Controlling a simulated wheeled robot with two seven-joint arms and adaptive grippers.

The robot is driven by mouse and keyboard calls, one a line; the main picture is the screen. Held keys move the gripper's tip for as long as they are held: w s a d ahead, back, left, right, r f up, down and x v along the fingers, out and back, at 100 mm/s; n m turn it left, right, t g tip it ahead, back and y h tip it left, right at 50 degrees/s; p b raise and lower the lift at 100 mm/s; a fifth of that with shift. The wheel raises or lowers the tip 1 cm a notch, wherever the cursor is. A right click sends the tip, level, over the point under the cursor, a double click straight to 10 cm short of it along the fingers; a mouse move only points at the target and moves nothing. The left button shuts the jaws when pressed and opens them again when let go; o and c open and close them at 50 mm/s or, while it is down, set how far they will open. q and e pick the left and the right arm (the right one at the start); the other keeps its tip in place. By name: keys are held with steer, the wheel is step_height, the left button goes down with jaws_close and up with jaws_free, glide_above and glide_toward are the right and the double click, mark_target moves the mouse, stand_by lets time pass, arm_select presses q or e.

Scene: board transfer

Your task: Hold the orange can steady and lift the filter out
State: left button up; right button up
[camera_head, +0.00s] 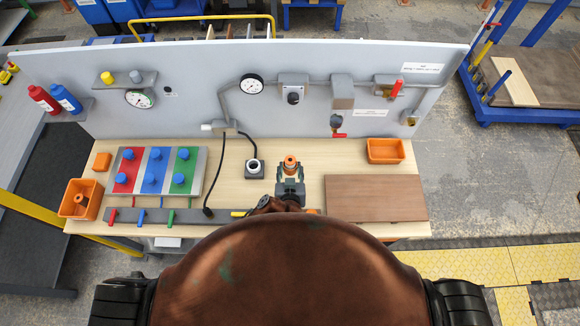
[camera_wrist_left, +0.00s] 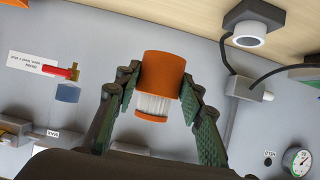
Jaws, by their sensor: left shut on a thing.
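My left gripper (camera_head: 290,187) is over the middle of the table. It is shut on the orange can (camera_wrist_left: 163,72), with its green finger pads on either side of the can in the left wrist view (camera_wrist_left: 160,95). The can also shows in the head view (camera_head: 291,171). The filter (camera_wrist_left: 152,104), white and pleated with an orange end cap, sticks partly out of the can's open end. The rest of it is hidden inside. My right gripper is not in view.
A grey socket (camera_head: 255,168) with a cable stands left of the gripper. An orange tray (camera_head: 386,151) is at the back right, behind a brown board (camera_head: 375,198). A coloured panel (camera_head: 155,170) with blue knobs and an orange bin (camera_head: 80,199) lie left. A grey wall panel stands behind.

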arm_select(q)
steer(key=shift+f+b, duration=1.1)
steer(key=shift+f, duration=6.05)
steer(key=o, duration=1.2)
steer(key=shift+c, duration=0.2)
